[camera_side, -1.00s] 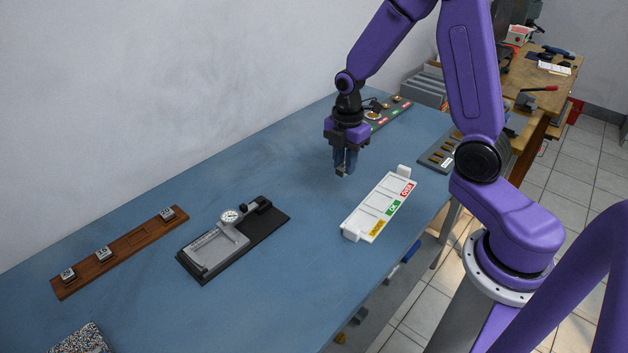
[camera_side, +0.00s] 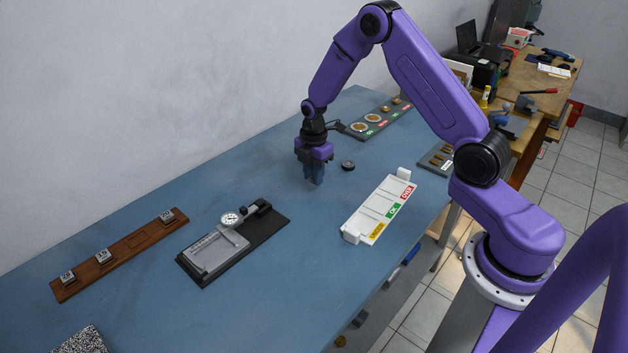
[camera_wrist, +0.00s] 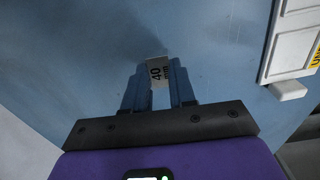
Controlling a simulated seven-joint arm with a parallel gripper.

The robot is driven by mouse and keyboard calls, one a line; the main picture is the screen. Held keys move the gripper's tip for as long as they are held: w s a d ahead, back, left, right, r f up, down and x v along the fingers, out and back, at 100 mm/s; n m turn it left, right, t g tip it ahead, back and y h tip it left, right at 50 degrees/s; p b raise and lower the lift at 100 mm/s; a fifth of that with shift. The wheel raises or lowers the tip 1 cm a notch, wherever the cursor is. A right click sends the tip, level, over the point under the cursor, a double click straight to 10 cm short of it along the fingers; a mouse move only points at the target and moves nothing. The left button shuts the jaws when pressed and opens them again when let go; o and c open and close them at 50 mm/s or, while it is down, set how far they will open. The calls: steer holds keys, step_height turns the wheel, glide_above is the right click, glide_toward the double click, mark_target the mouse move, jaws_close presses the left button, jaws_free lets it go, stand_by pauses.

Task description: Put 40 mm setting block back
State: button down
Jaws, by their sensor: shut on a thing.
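My gripper (camera_side: 315,181) is shut on the 40 mm setting block (camera_wrist: 158,72), which shows its "40 mm" marking between the fingers in the wrist view. In the side view the block can hardly be told apart from the fingers. The gripper points down over the blue table, right of the dial gauge fixture and left of the white tray. The wooden rack (camera_side: 119,260) lies at the left with three steel blocks in it: one near its near end (camera_side: 68,277), one beside that (camera_side: 104,256), and one at its far end (camera_side: 167,216). An empty place lies between the last two.
The dial gauge fixture (camera_side: 232,242) on its black base stands between gripper and rack. A white tray (camera_side: 379,209) with coloured labels lies to the right. A small dark round piece (camera_side: 347,165) lies near the gripper.

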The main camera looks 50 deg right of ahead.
steer(key=shift+f, duration=1.1)
steer(key=shift+f, duration=0.15)
steer(key=c, duration=0.9)
jaws_free()
